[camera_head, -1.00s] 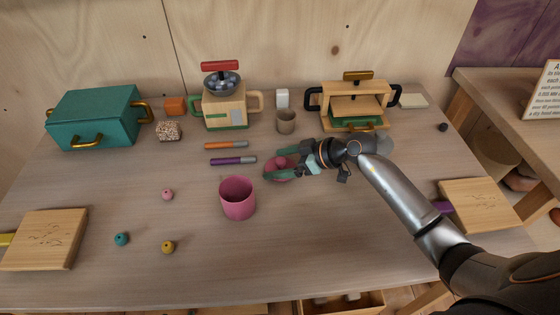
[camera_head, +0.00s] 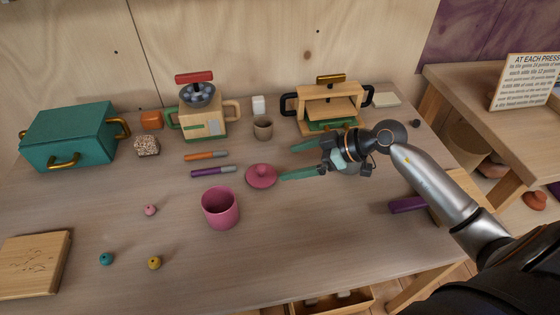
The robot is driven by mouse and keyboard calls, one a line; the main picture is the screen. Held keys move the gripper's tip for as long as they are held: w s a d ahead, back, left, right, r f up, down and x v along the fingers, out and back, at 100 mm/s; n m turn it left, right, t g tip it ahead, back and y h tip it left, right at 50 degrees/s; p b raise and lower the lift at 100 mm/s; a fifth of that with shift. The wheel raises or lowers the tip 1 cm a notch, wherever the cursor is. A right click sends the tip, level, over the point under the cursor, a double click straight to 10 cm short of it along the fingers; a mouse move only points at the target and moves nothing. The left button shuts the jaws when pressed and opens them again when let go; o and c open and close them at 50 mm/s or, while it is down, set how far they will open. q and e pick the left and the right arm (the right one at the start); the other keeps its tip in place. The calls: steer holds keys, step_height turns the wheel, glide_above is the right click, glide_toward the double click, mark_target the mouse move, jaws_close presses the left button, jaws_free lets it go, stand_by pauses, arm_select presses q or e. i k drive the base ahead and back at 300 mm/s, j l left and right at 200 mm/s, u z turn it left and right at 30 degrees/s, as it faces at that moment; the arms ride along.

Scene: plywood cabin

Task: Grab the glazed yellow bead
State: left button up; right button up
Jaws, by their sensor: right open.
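The glazed yellow bead (camera_head: 154,263) lies on the table's front left part, to the right of a teal bead (camera_head: 106,259). My right gripper (camera_head: 283,161) is open and empty above the table, fingers pointing left, well to the right of and behind the yellow bead. A pink lid with a knob (camera_head: 261,177) lies on the table just left of its fingers. My left gripper is not in view.
A pink cup (camera_head: 220,208) stands between my right gripper and the yellow bead. A pink bead (camera_head: 150,210) lies behind the yellow one. A wooden board (camera_head: 34,264) lies at the left edge. The table's front middle is clear.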

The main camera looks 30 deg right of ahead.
mark_target(154, 262)
steer(key=k, duration=1)
